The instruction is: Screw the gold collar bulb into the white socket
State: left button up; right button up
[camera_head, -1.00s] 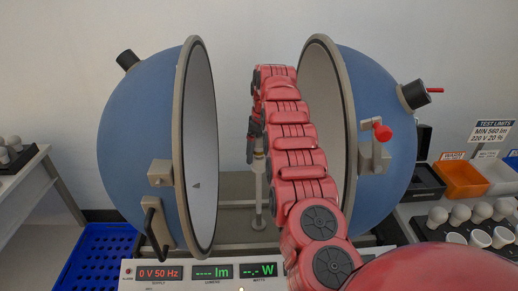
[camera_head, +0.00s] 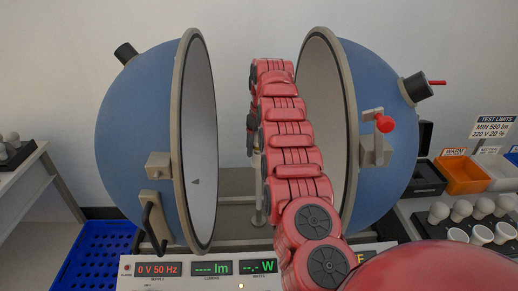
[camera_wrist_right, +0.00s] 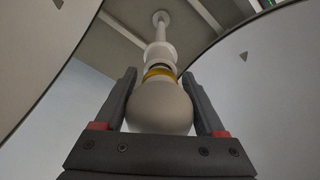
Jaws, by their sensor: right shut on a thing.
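In the right wrist view, the bulb (camera_wrist_right: 160,107) has a round off-white globe and a gold collar (camera_wrist_right: 160,72). My right gripper (camera_wrist_right: 163,98) is shut on the globe, with one dark finger on each side. The white socket (camera_wrist_right: 158,52) is right at the collar end, in line with the bulb, on a pale post. A dark band shows between collar and socket; how deep the bulb sits I cannot tell. In the head view, my right gripper (camera_head: 252,130) is between the sphere halves, above the post (camera_head: 259,212), and my arm hides most of the bulb. My left gripper is not in view.
The blue sphere's left half (camera_head: 135,140) and right half (camera_head: 385,150) stand open on both sides of my arm. The meter panel (camera_head: 190,269) in front reads 0 V and no lumens. Several bulbs stand in a rack (camera_head: 465,227) at right. An orange bin (camera_head: 464,176) is behind it.

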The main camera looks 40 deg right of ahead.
jog(key=shift+a+f+m, duration=0.1)
jog(key=shift+a+m, duration=0.05)
jog(key=shift+m, duration=0.85)
jog(key=shift+m+p, duration=0.4)
jog(key=shift+m, duration=0.6)
jog(key=m+p, duration=0.1)
jog(key=m, duration=0.1)
jog(key=m+p, duration=0.2)
jog(key=r+m+h+p, duration=0.1)
jog(key=m+p, duration=0.1)
jog(key=m, duration=0.1)
jog(key=shift+g, duration=0.3)
jog(key=shift+f+m+p, duration=0.4)
jog(key=shift+m+p, duration=0.2)
jog(key=shift+m, duration=0.1)
jog(key=shift+f, duration=0.1)
jog(key=o, duration=1.2)
jog(key=shift+o, duration=0.2)
